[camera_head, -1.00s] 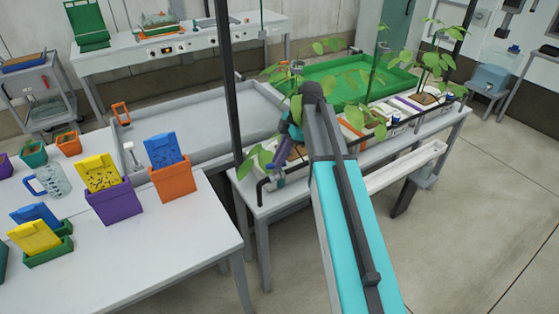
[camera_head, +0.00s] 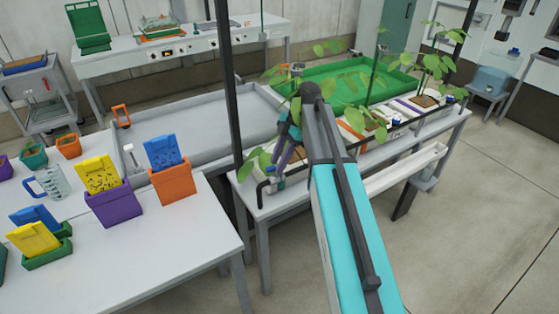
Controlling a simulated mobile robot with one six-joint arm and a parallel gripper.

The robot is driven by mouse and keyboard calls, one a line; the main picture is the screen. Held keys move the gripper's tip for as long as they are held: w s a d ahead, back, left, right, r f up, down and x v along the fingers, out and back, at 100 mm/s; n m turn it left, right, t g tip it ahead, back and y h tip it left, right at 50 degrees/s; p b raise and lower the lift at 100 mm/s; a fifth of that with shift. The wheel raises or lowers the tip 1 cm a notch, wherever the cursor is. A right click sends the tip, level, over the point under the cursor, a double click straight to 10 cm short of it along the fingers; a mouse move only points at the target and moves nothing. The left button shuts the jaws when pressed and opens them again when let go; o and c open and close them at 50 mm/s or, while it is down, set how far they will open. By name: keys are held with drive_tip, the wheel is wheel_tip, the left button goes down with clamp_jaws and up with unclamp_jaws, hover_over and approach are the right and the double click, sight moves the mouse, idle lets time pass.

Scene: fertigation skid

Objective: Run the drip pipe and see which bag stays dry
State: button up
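A row of pale grow bags with leafy plants stands on the right bench; one with an orange stripe (camera_head: 350,133) and a farther one (camera_head: 430,101) show best. The near bag is largely hidden by my arm and leaves. A black drip pipe (camera_head: 262,188) bends at the bench's near left end and runs along the front of the bags. A small blue fitting (camera_head: 270,170) shows near that bend. My gripper (camera_head: 281,163) is over this near end, close to the fitting; contact and finger opening cannot be made out. Wetness in the bags cannot be seen.
A white gutter (camera_head: 405,168) runs along the bench front. A green tray (camera_head: 350,84) lies behind the plants. A dark upright post (camera_head: 231,90) stands left of my arm. The left table holds purple (camera_head: 113,206) and orange (camera_head: 172,184) pots. Floor at right is clear.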

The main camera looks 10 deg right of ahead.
drive_tip(key=b+v, duration=0.1)
drive_tip(key=v, duration=1.2)
drive_tip(key=shift+d+r+b, duration=0.15)
drive_tip(key=shift+r+b, duration=0.15)
drive_tip(key=shift+r, duration=0.05)
drive_tip(key=shift+f, duration=0.1)
idle(0.4)
